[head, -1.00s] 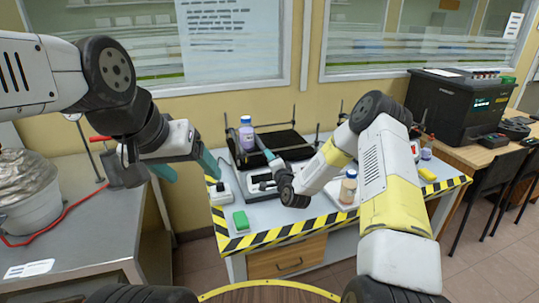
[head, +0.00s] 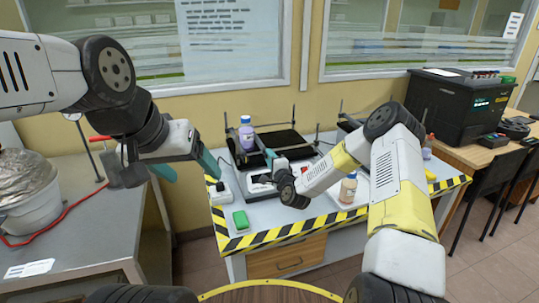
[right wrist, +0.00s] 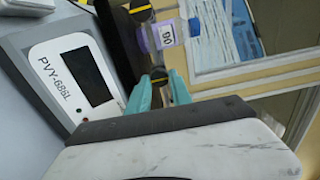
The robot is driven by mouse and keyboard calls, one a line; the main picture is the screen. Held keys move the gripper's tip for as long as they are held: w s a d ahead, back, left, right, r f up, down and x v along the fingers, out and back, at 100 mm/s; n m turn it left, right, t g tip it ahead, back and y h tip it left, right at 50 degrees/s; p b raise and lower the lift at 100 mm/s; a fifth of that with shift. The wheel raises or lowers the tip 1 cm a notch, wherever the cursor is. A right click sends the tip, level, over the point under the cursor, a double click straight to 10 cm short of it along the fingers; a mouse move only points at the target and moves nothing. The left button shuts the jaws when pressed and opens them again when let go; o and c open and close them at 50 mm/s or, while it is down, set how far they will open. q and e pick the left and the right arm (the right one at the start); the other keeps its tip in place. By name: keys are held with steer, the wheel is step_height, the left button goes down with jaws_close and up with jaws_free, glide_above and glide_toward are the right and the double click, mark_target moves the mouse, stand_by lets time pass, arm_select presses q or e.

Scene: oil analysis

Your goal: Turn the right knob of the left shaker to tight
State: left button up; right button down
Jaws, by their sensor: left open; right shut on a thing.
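The left shaker (head: 288,142) has a black platform and a white base; its display panel (right wrist: 80,82), marked PVY-686L, shows in the right wrist view. My right gripper (right wrist: 159,82) is shut on a black-and-yellow knob (right wrist: 158,75), with one teal finger on either side. A second similar knob (right wrist: 141,9) shows farther up in that view. In the head view my right gripper (head: 268,154) is at the shaker's front and its hand hides the knob. My left gripper (head: 197,178) is open and empty, left of the shaker table.
A bottle with purple liquid (head: 246,135) stands on the left shaker. A second bottle (head: 348,188) stands farther right on the table. A steel bench (head: 90,225) with a foil-topped bucket (head: 25,190) is at left.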

steer(key=c, duration=1.2)
jaws_free()
steer(key=shift+o, duration=0.2)
steer(key=shift+s, duration=0.1)
steer(key=v, duration=0.7)
steer(key=shift+s, duration=0.3)
steer(key=shift+d, duration=0.1)
